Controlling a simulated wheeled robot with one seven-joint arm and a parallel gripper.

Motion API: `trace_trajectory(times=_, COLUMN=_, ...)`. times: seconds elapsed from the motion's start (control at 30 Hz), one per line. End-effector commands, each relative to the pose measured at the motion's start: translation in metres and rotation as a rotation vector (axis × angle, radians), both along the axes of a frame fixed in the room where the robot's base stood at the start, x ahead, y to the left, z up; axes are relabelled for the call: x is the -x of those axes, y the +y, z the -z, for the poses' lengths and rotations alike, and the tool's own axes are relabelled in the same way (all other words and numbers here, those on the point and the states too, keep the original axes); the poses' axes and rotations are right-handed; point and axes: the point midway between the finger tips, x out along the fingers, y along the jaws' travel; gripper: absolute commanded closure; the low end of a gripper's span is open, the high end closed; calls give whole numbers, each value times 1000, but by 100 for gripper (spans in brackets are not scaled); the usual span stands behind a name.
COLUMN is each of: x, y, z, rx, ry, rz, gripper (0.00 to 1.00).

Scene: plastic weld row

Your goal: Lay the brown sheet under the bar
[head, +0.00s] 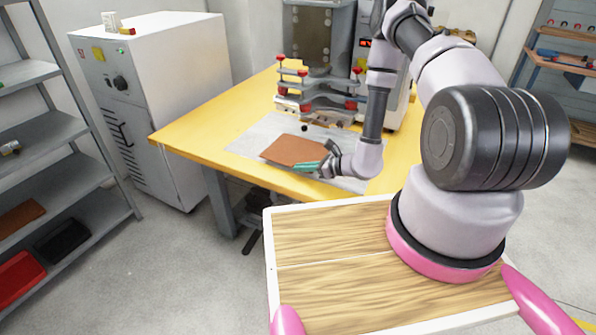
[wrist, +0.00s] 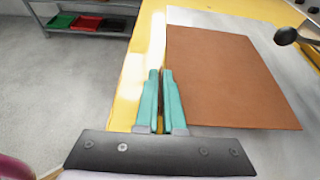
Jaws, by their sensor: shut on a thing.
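The brown sheet (head: 294,150) is a flat, roughly rectangular sheet over the grey plate on the yellow table, in front of the press. In the wrist view the brown sheet (wrist: 225,80) fills the middle right. My gripper (head: 318,166) has teal fingers and is shut on the sheet's near edge. In the wrist view my gripper (wrist: 160,75) pinches the sheet at its left edge. The bar (head: 325,102) appears to be the grey crosspiece of the press with red knobs, behind the sheet. I cannot tell the gap beneath it.
The grey plate (head: 250,142) covers part of the yellow table (head: 195,130). A white cabinet (head: 150,90) stands to the left. A grey shelf (head: 60,180) with red, black and brown trays is at far left. A black knob (wrist: 285,36) shows beyond the sheet.

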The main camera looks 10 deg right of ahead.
Motion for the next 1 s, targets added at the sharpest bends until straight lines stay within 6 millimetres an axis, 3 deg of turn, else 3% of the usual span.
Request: trace_trajectory(times=1.0, x=-78, y=-56, z=8, rx=-1, ry=1, rz=-1, gripper=100)
